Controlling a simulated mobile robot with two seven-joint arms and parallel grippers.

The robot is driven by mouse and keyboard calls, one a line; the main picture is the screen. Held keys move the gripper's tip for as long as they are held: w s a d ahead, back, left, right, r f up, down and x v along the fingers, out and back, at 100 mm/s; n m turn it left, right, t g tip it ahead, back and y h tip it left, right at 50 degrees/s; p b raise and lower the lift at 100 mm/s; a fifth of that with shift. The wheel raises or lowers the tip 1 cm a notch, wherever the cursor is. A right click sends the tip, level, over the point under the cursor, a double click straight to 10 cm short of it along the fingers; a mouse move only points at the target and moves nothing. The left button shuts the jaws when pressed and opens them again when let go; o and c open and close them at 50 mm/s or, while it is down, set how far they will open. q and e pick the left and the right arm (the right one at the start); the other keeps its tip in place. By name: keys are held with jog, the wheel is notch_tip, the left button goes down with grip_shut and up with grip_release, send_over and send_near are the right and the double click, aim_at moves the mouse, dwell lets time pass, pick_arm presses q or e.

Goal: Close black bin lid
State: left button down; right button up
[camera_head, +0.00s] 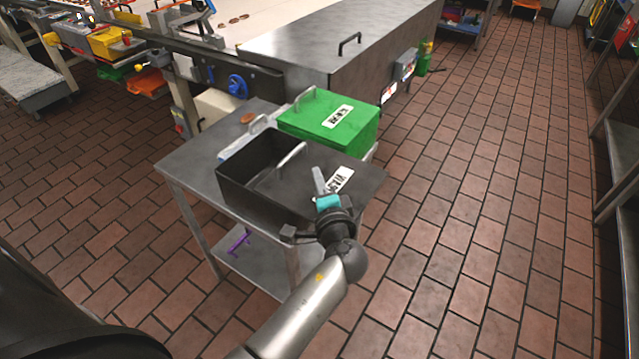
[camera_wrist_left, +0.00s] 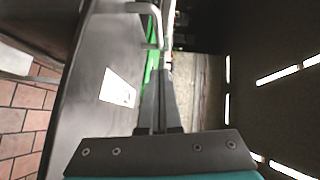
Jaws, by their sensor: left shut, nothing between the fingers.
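The black bin (camera_head: 243,194) stands on a metal table, and its left part is open to view. Its dark lid (camera_head: 368,184) lies over the right part and reaches past it to the right. The lid carries a metal handle (camera_head: 291,154) and a white label (camera_head: 339,179). In the left wrist view the lid (camera_wrist_left: 85,100), its label (camera_wrist_left: 118,87) and its handle (camera_wrist_left: 152,22) show left of the fingers. My left gripper (camera_head: 318,175) is shut and empty beside the label; I cannot tell whether it touches the lid. Its fingers also show in the wrist view (camera_wrist_left: 159,90). My right gripper is out of view.
A green bin (camera_head: 325,130) with a closed lid stands directly behind the black bin. The table's bare corner (camera_head: 190,155) is at the left. A large metal machine (camera_head: 340,45) stands behind. Brick-tiled floor (camera_head: 500,200) is clear to the right.

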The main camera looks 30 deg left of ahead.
aim_at(296, 154)
pick_arm(q)
jog(key=x, duration=0.5)
jog(key=shift+a, duration=0.2)
jog(key=shift+a+f, duration=0.25)
jog(key=shift+a, duration=0.85)
jog(key=shift+a+f, duration=0.1)
jog(key=shift+a, duration=0.4)
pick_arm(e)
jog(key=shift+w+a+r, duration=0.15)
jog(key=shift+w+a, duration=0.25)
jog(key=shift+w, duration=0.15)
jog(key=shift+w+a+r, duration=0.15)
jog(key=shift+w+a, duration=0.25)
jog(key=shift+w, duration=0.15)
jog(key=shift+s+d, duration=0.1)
pick_arm(q)
jog(key=shift+a, duration=0.3)
jog(key=w+a+b, duration=0.1)
jog(key=a, duration=1.3)
jog(key=shift+b, duration=0.4)
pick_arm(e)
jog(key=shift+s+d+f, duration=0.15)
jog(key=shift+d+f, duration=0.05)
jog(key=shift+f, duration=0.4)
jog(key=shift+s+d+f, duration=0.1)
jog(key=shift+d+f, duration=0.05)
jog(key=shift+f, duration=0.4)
